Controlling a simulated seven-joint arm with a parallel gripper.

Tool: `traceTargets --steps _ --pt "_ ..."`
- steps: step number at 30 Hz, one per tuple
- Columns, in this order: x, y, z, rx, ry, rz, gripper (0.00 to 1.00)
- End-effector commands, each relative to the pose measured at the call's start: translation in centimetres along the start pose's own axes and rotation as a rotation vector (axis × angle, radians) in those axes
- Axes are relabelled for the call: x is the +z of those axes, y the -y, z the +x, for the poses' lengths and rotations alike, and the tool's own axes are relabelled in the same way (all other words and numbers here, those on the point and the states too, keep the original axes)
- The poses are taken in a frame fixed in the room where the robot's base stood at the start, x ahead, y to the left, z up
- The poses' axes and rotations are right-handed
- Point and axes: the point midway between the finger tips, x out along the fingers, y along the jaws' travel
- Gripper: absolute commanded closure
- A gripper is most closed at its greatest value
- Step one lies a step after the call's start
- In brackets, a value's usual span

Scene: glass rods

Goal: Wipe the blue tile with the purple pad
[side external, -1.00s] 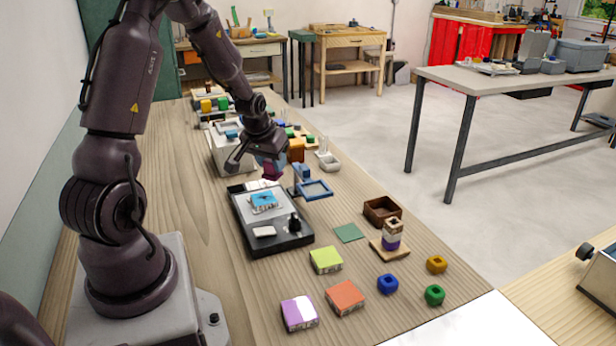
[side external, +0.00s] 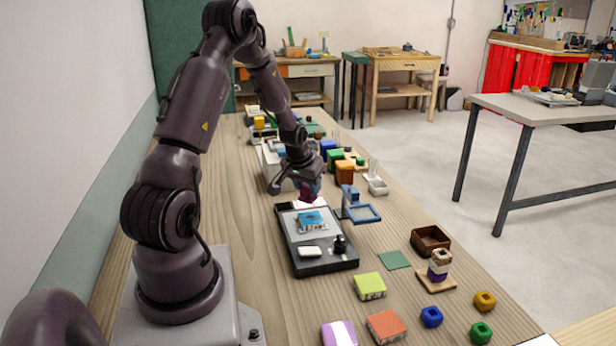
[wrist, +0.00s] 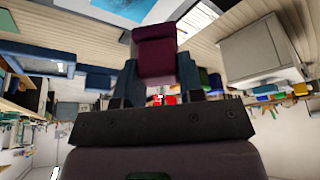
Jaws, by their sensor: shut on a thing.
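My gripper (side external: 309,180) is shut on the purple pad (side external: 308,194). The pad hangs below the fingers and also shows between them in the wrist view (wrist: 155,55). The blue tile (side external: 312,222) lies in the black tray (side external: 325,266), with some darker marks on its face. In the side view the pad is just beyond the tile's far edge, above the tray's far end, apart from the tile. In the wrist view the tile (wrist: 118,8) is cut off at the top edge, ahead of the pad.
A white block (side external: 310,252) and a black knobbed piece (side external: 341,244) sit in the tray's near end. A blue frame stand (side external: 361,212) is close on the right, and a pale box (side external: 272,165) stands behind on the left. Several coloured blocks lie nearer the front.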

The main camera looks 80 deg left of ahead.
Motion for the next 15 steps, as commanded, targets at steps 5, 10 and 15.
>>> traceTargets --steps 5,10,15 --pt "0.7 0.0 1.6 0.0 0.001 0.0 0.83" --pt "1.5 -0.1 3.5 0.001 0.004 0.0 0.83" --pt "2.5 -1.3 2.9 0.0 0.001 0.002 0.87"
